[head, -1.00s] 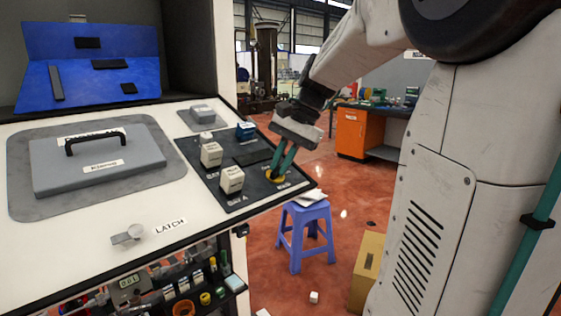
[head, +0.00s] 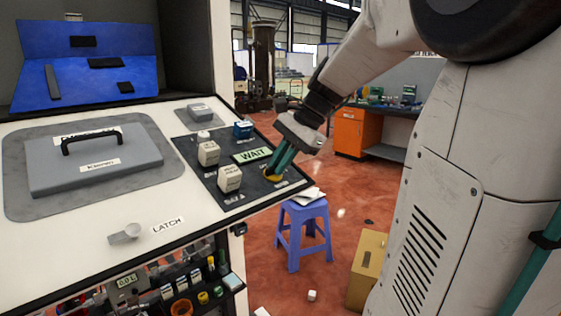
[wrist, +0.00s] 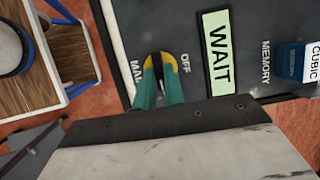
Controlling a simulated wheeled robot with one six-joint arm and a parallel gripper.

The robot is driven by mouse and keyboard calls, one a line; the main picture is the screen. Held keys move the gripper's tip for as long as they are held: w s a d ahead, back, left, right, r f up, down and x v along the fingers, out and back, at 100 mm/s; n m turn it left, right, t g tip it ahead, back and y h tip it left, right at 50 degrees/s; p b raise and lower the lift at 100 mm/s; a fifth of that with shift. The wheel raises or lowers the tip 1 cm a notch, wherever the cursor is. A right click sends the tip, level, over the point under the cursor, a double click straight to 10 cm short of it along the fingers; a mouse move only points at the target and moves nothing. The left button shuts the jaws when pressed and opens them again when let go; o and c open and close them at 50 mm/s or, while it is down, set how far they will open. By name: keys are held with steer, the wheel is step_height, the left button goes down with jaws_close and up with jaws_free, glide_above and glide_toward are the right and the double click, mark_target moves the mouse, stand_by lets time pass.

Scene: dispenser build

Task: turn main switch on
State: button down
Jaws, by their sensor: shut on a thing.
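The main switch is a yellow and black round knob (head: 271,179) at the right front corner of the dark control panel. In the wrist view the knob (wrist: 157,56) sits between the labels "OFF" and a partly hidden "MAI…". My gripper (head: 276,170) reaches down to it, and its two teal fingers (wrist: 159,83) are shut on the knob, covering part of it. A green display (head: 253,155) beside the knob is lit and reads "WAIT"; it also shows in the wrist view (wrist: 216,52).
White block-like controls (head: 230,179) and a blue one (head: 243,130) stand on the panel near my gripper. A grey lid with a black handle (head: 92,139) and a latch (head: 126,234) are at left. A blue stool (head: 303,237) stands below the panel's right edge.

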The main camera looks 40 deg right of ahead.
steer(key=c, duration=1.5)
jaws_free()
steer(key=shift+r, duration=0.1)
steer(key=v, duration=0.7)
steer(key=shift+s+d+r, duration=0.15)
steer(key=shift+s+r, duration=0.05)
steer(key=shift+r, duration=0.1)
